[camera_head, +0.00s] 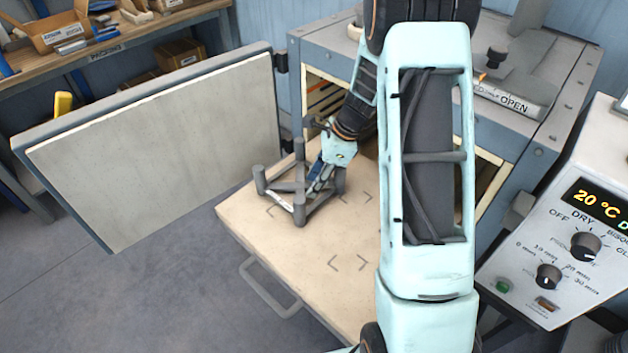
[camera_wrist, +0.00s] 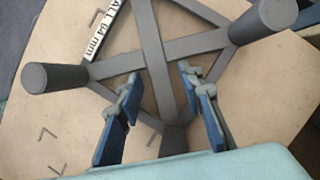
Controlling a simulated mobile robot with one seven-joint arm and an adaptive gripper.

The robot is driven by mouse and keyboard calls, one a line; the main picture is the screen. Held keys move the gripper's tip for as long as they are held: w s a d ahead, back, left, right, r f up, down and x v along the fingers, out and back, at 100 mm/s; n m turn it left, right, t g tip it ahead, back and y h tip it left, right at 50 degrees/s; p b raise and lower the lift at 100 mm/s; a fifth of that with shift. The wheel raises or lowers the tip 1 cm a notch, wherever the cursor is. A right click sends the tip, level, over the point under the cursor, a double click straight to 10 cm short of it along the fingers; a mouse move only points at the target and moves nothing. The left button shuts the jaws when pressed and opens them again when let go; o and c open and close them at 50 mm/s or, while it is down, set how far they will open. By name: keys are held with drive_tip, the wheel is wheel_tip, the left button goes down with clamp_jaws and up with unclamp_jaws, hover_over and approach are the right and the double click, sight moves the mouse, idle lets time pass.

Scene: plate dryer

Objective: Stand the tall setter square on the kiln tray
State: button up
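The tall setter (camera_head: 300,213) is a grey frame with round corner posts and crossed bars. It stands on the pale kiln tray (camera_head: 245,222), towards the tray's left edge, among dark corner marks. My gripper (camera_head: 318,184) reaches down at the setter's near right side. In the wrist view my gripper's blue fingers (camera_wrist: 160,120) are spread apart, with one post between them and a gap at the left finger. Whether the right finger touches the post is unclear.
The kiln (camera_head: 345,50) stands open behind the tray, its door (camera_head: 150,150) swung out left. A control panel (camera_head: 560,245) reading 20 °C stands right. A workbench (camera_head: 130,40) with boxes is at the back left. The tray's front part is clear, with more corner marks.

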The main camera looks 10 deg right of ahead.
drive_tip(key=shift+r, duration=0.15)
drive_tip(key=v, duration=1.2)
drive_tip(key=shift+p, duration=0.3)
drive_tip(key=shift+a, duration=0.1)
